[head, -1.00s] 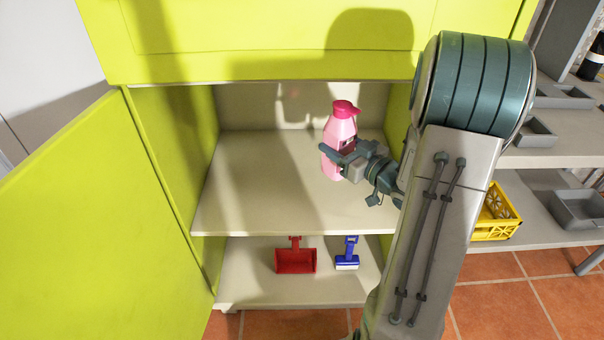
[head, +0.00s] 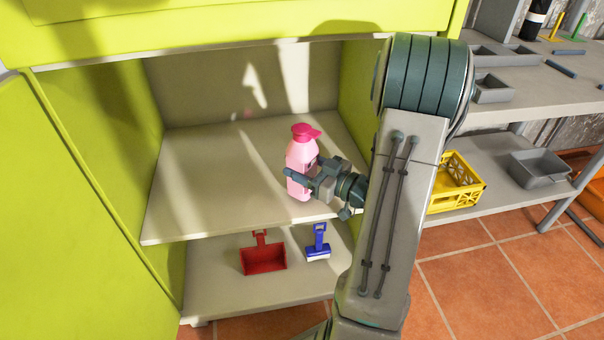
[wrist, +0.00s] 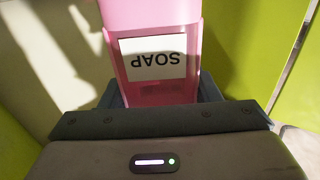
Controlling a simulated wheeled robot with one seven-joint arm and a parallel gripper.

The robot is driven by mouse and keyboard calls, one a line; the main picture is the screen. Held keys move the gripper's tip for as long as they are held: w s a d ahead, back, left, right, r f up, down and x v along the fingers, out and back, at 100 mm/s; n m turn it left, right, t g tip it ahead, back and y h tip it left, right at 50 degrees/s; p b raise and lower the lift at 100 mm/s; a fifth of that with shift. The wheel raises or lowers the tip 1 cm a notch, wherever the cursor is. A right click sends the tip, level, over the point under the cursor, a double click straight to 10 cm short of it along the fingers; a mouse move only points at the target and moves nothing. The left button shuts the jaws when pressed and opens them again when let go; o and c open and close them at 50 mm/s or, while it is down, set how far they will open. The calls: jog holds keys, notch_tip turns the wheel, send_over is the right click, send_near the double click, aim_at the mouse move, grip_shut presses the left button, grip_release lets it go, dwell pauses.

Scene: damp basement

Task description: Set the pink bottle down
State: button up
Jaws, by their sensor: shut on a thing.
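The pink bottle (head: 299,158) has a dark pink pump cap and stands upright at the right part of the cabinet's upper shelf (head: 205,195). I cannot tell whether its base touches the shelf. My gripper (head: 300,176) is shut on the bottle's lower body from the right. In the wrist view the bottle (wrist: 190,92) fills the space between the jaws, and its white label reading SOAP appears upside down.
The green cabinet's open door (head: 60,220) is at left. A red dustpan (head: 264,255) and a blue brush (head: 318,243) are on the lower shelf. A yellow crate (head: 455,184) and a grey bin (head: 540,168) stand on the rack at right. The upper shelf is clear left of the bottle.

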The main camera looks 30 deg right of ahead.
jog(key=shift+f, duration=0.55)
jog(key=shift+f, duration=0.2)
jog(key=o, duration=1.1)
jog(key=shift+o, duration=0.2)
jog(key=shift+r, duration=0.1)
jog(key=shift+r, duration=0.2)
jog(key=p+v, duration=0.2)
jog(key=v, duration=1)
jog(key=shift+p, duration=0.35)
